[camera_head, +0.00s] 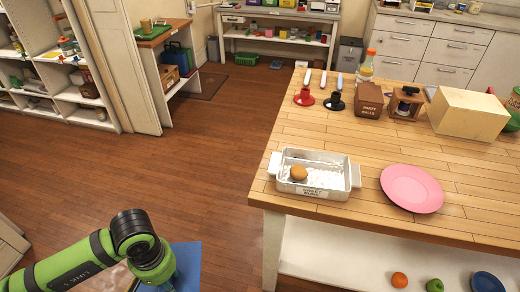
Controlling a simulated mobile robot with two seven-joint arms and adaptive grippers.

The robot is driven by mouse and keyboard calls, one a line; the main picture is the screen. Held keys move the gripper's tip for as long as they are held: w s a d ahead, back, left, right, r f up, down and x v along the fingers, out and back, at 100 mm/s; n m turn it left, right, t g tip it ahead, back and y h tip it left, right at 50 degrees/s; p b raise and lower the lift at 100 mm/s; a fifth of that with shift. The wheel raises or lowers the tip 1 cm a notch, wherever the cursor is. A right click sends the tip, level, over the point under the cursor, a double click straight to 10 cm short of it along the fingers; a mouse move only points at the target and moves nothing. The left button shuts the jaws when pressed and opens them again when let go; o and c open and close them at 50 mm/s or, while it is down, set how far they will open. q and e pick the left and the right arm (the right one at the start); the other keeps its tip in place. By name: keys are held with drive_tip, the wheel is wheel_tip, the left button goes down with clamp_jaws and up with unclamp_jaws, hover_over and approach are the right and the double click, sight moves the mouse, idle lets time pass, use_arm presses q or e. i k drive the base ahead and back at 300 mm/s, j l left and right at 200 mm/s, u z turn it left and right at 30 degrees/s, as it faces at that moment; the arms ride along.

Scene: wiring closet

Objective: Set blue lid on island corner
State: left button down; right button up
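A flat blue panel (187,264), which may be the blue lid, shows at the bottom edge beside the end of my green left arm. Its lower part is cut off by the frame. My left gripper's fingers are not visible, so I cannot tell whether they hold the panel. The wooden island top (370,225) fills the right side. Its near left corner is bare, in front of a white tray. My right arm and gripper are not in view.
The white tray (322,193) holds a round brown item (298,172). A pink plate (411,188) lies to its right. Red (304,97) and black (335,101) holders, boxes and a bottle stand farther back. Open wooden floor (130,170) lies left of the island.

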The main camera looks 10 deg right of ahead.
sight(324, 138)
drive_tip(key=j+u, duration=0.1)
drive_tip(key=u, duration=1.6)
drive_tip(key=i+j+z, duration=0.1)
drive_tip(key=i, duration=0.55)
drive_tip(key=i+j+z, duration=0.1)
drive_tip(key=i, duration=0.55)
drive_tip(key=i+l+z, duration=0.15)
drive_tip(key=i+z, duration=0.25)
drive_tip(key=i+l+z, duration=0.1)
drive_tip(key=i+z, duration=0.15)
drive_tip(key=z, duration=0.2)
drive_tip(key=i+z, duration=0.4)
drive_tip(key=i+j+z, duration=0.2)
drive_tip(key=z, duration=0.2)
drive_tip(key=i+z, duration=0.25)
drive_tip(key=i, duration=1.2)
drive_tip(key=i+z, duration=0.15)
drive_tip(key=z, duration=0.25)
drive_tip(key=i+z, duration=0.15)
drive_tip(key=z, duration=0.3)
drive_tip(key=i+j+z, duration=0.1)
drive_tip(key=z, duration=2)
